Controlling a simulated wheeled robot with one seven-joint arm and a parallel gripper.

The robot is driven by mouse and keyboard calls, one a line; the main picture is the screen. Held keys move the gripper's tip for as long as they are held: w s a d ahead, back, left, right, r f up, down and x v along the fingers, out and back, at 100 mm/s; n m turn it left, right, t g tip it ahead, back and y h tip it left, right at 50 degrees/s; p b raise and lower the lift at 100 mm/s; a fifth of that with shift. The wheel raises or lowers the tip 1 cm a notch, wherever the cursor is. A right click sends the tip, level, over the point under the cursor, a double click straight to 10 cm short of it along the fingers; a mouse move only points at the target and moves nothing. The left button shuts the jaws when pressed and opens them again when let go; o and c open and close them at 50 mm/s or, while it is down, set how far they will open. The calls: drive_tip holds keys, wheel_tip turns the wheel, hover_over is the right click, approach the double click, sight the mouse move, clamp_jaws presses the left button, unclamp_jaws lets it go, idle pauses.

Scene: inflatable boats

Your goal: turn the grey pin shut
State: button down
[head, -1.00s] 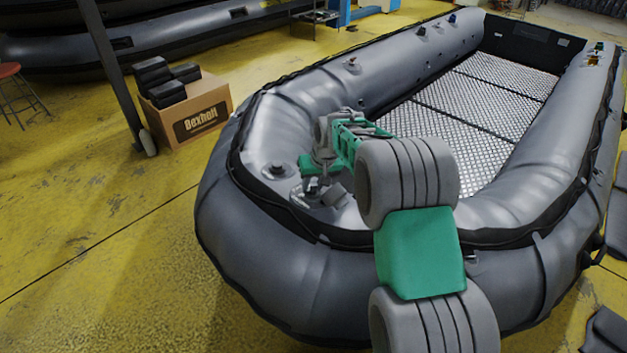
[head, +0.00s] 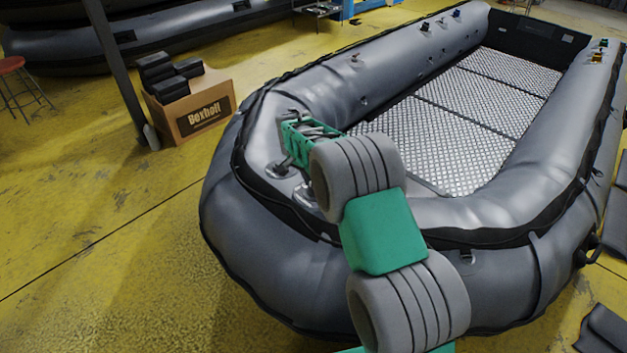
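The grey boat's rounded bow carries two round grey fittings. One fitting (head: 281,168) is to the left of my arm, and the other (head: 304,196) is lower, partly covered by my arm. I cannot tell which of them holds the grey pin, nor how the pin is turned. My arm reaches over the bow, its green forearm ending above the fittings. Whether anything is held does not show.
The large grey inflatable boat (head: 300,268) fills the middle and right, with a metal tread floor (head: 455,115) inside. A cardboard box (head: 205,115) with black blocks stands at left beside a dark post (head: 112,70). A red stool (head: 12,65) is at far left. The yellow floor at lower left is clear.

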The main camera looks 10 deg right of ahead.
drive_tip(key=shift+w+m+g, duration=0.1)
drive_tip(key=shift+m+g, duration=0.2)
drive_tip(key=shift+m, duration=0.5)
drive_tip(key=shift+d+h, duration=0.1)
drive_tip(key=shift+h, duration=0.2)
drive_tip(key=c, duration=1)
unclamp_jaws()
drive_tip(key=p+v, duration=0.1)
drive_tip(key=v, duration=0.7)
drive_tip(key=shift+f, duration=0.1)
